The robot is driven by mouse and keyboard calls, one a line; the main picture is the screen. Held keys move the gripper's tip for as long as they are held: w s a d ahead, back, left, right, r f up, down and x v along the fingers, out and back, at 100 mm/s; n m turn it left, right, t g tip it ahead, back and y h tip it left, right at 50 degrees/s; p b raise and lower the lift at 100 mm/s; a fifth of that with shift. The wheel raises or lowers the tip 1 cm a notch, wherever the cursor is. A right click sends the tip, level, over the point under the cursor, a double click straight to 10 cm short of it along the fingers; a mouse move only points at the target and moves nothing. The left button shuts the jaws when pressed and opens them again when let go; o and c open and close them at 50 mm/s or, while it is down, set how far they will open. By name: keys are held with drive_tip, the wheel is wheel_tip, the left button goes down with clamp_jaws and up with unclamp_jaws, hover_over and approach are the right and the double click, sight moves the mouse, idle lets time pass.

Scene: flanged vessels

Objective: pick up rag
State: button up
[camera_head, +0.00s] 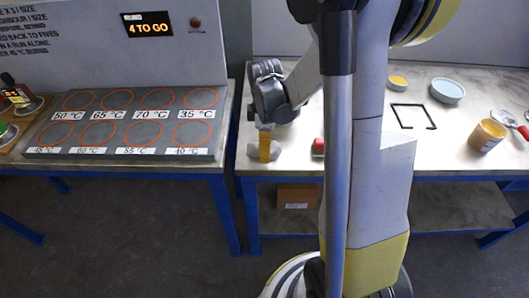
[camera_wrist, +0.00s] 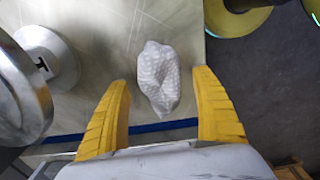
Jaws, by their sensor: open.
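The rag (camera_wrist: 158,80) is a crumpled white cloth with a faint dotted pattern, lying on the pale tabletop in the wrist view. My gripper (camera_wrist: 161,88) is open, with one yellow finger to the left of the rag and one to the right. Gaps show between the rag and both fingers. I cannot tell the height of the fingertips above the table. In the head view my gripper (camera_head: 265,146) points down near the front left corner of the right table, with whitish cloth (camera_head: 252,152) showing beside it.
A shiny metal flanged piece (camera_wrist: 45,60) stands left of the rag. A temperature-marked board (camera_head: 130,124) lies on the left table.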

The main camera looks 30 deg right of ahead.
drive_tip(key=shift+f, duration=0.6)
drive_tip(key=shift+r, duration=0.1)
drive_tip(key=c, duration=1.3)
drive_tip(key=shift+c, duration=0.2)
drive_tip(key=shift+r, duration=0.1)
wheel_tip(320, 180, up, 5)
drive_tip(key=p, duration=0.2)
drive_tip(key=shift+s+f+p, duration=0.1)
drive_tip(key=shift+f+p, duration=0.1)
drive_tip(key=shift+p, duration=0.1)
drive_tip(key=s+d+r+p, duration=0.1)
drive_tip(key=s+d+r, duration=0.1)
drive_tip(key=s+d+r+p, duration=0.1)
drive_tip(key=s+d+r, duration=0.1)
drive_tip(key=s+d, duration=0.1)
drive_tip(key=s+d+r+p, duration=0.1)
drive_tip(key=s+d+r, duration=0.1)
drive_tip(key=s+d, duration=0.1)
drive_tip(key=shift+d+r, duration=0.1)
